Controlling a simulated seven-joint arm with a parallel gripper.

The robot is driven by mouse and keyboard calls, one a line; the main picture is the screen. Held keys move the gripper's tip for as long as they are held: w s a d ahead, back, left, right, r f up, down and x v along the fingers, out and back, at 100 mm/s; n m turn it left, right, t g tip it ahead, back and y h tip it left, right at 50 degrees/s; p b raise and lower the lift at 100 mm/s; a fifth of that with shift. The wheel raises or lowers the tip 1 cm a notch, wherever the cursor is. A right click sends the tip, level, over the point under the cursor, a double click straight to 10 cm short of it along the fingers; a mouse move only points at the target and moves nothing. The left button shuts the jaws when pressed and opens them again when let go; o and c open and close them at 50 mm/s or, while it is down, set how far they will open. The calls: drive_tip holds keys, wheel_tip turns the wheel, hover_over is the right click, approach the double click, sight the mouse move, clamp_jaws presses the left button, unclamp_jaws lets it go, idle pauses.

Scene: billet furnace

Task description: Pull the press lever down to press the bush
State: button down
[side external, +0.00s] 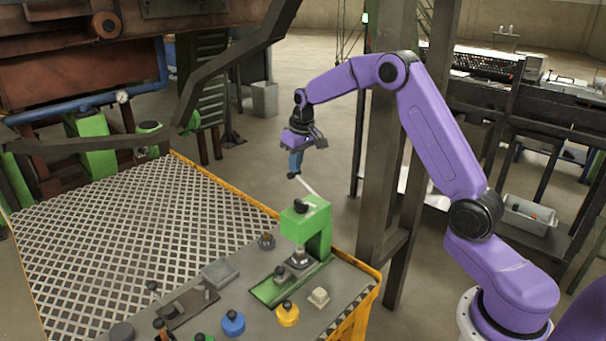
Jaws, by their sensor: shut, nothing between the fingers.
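The green press (318,228) stands on the grey bench top. Its pale lever (308,187) slants up and to the left from the press head to a dark knob at its end. My gripper (295,172) points down with its blue fingers shut and empty. Its fingertips are at the lever's upper end, by the knob; I cannot tell whether they touch it. A small metallic part, perhaps the bush (299,258), is under the press head above the green base (270,289). The ram and bush are too small to tell apart clearly.
A blue knobbed piece (233,324), a yellow one (287,314) and a beige block (319,297) sit in front of the press. A metal grating (130,235) lies to the left. A dark steel post (385,150) stands close behind my arm.

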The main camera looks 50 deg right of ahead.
drive_tip(key=shift+w+f, duration=0.3)
drive_tip(key=shift+f, duration=0.6)
drive_tip(key=shift+w+f, duration=0.25)
drive_tip(key=shift+f, duration=0.6)
idle(1.3)
drive_tip(key=shift+r, duration=0.15)
drive_tip(key=shift+r, duration=3.25)
drive_tip(key=shift+w+r, duration=0.1)
wheel_tip(320, 180, up, 5)
drive_tip(key=shift+f, duration=0.1)
